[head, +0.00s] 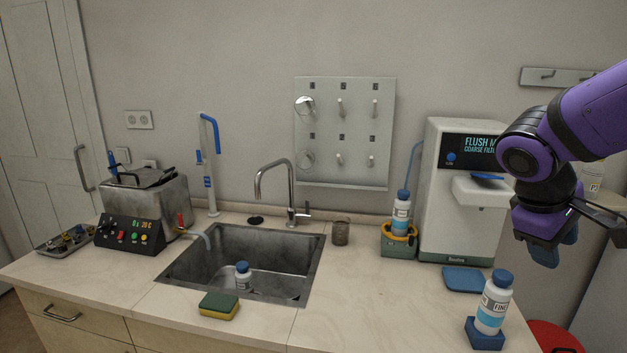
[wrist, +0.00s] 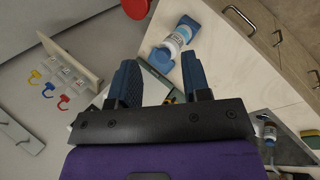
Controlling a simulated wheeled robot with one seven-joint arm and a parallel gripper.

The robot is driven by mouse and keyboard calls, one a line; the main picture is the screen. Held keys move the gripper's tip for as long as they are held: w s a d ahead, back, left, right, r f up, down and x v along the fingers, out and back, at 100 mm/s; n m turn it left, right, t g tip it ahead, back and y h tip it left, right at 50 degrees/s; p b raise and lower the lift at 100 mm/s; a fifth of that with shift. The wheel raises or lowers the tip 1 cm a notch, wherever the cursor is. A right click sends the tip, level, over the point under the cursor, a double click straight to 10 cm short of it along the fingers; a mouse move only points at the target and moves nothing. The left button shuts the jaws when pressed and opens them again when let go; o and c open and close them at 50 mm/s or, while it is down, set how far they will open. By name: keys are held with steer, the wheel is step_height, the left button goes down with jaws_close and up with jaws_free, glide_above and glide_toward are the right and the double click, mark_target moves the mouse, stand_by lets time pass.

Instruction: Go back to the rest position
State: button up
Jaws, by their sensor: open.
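My gripper (head: 548,252) hangs at the right of the head view, in front of the white dispensing machine's right side and above the counter. In the wrist view its two blue fingers (wrist: 160,85) are spread apart, with nothing held between them. A white bottle with a blue cap, labelled "FINE" (head: 492,306), stands in a blue holder (head: 484,335) at the counter's right front. In the wrist view this bottle (wrist: 178,40) lies beyond the fingers, apart from them.
The white machine (head: 440,200) reads "FLUSH M… COARSE FILT…". Another bottle (head: 401,215) stands in a green holder beside it. A sink (head: 210,265) holds a small bottle (head: 243,274). A sponge (head: 219,306), heated bath (head: 150,205) and pegboard (head: 345,130) are left. A red lid (head: 555,337) is lower right.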

steer(key=s+a+r+m+t+y, duration=0.4)
steer(key=s+a+r+m+y, duration=0.1)
steer(key=s, duration=0.5)
steer(key=shift+a+r+y, duration=0.25)
steer(key=shift+a+y, duration=0.25)
steer(key=shift+a, duration=0.1)
